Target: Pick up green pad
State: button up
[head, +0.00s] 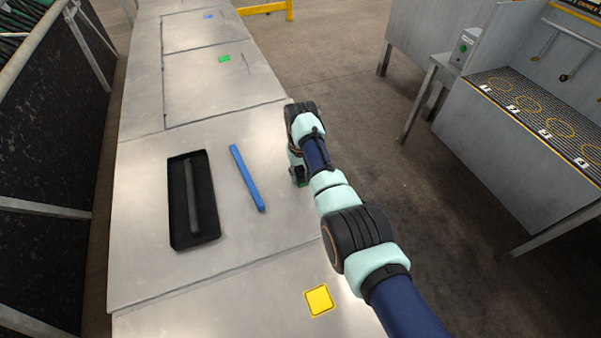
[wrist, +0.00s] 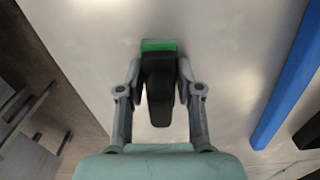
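A green pad (wrist: 159,45) shows in the wrist view as a narrow bright green strip at the top of a dark, tapered shape between my fingers. My gripper (wrist: 158,72) is over the pale metal table (head: 138,245). Its grey finger links stand on either side of the dark shape. I cannot tell whether that shape is the fingertips or a held thing, or whether the fingers touch the green pad. In the head view my gripper (head: 299,174) is low at the table's right edge, with a bit of green below it. My arm hides most of it.
A blue bar (head: 247,178) lies left of my gripper, with a black tray (head: 206,203) holding a dark grey bar beyond it. A yellow square (head: 319,300) lies nearer. A smaller green square (head: 224,59) and blue mark (head: 208,16) lie farther up the table.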

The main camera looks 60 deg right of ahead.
grip_shut()
notch_tip(320, 180, up, 20)
jog(key=p, duration=0.6)
